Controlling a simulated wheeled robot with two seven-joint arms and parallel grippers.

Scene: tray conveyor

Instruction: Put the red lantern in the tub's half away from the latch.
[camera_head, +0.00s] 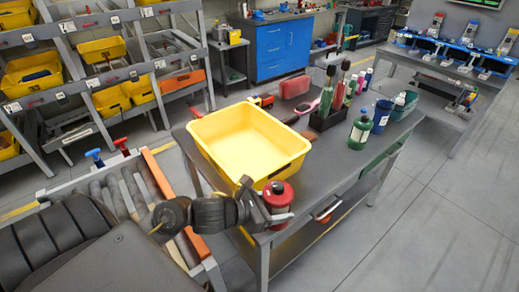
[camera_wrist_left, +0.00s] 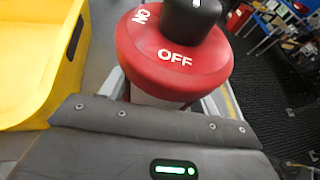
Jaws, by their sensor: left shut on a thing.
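The red lantern (camera_head: 278,193) has a round red top and a dark knob. In the left wrist view the lantern (camera_wrist_left: 172,62) shows ON and OFF lettering around the black knob. My left gripper (camera_head: 264,207) is shut on it, at the table's near corner. I cannot tell whether its base touches the table. The yellow tub (camera_head: 222,166) stands empty just behind and left of the lantern; its wall also shows at the left of the wrist view (camera_wrist_left: 42,75). A small red part (camera_head: 195,113) shows at the tub's far left corner; I cannot tell if it is the latch.
Behind the tub lie a red case (camera_head: 294,86) and a pink brush (camera_head: 305,107). A dark caddy of bottles (camera_head: 331,115), a green bottle (camera_head: 360,130) and a blue cup (camera_head: 382,115) stand to the right. The table's front right is clear.

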